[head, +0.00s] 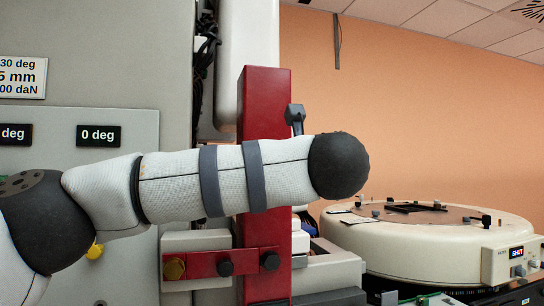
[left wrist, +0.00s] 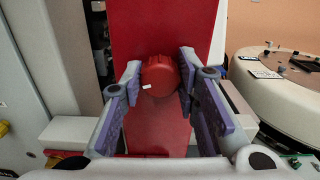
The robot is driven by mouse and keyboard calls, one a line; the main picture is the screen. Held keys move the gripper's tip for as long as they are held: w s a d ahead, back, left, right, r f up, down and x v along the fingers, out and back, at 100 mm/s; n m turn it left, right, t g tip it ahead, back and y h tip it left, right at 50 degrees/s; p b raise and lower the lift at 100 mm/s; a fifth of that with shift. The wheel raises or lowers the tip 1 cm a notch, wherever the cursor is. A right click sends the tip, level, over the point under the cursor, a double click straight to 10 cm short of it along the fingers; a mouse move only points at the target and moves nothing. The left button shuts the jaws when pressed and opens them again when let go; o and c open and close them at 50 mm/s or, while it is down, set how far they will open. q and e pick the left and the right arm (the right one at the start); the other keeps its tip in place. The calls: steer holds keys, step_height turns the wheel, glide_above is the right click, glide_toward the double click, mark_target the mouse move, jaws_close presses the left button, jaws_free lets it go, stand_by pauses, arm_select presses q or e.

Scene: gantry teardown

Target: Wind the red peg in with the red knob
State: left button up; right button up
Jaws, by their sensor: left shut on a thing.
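The red knob (left wrist: 160,76) is a round ridged knob with a small white mark low on its left. It sits in front of the upright red plate (left wrist: 150,25), which also shows in the head view (head: 265,90). My left gripper (left wrist: 160,70) is shut on the red knob, with one purple-and-grey finger on each side of it. In the head view my left arm crosses in front of the red plate and hides the knob; I cannot make out the gripper there. I cannot pick out the red peg in either view. My right gripper is not in view.
A round cream machine (head: 430,240) with a display reading SHUT stands at the right. A grey cabinet (head: 100,75) with angle labels fills the left. A red crossbar (head: 215,263) with several bolts crosses the plate's lower part. A dark grey lever (head: 296,115) stands beside the plate.

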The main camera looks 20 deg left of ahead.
arm_select(q)
steer(key=shift+m+p, duration=2.7)
steer(key=shift+m, duration=7.9)
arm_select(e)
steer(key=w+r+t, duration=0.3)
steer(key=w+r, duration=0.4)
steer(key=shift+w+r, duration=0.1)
arm_select(q)
steer(key=o, duration=1.2)
steer(key=shift+c, duration=0.2)
steer(key=v, duration=1.2)
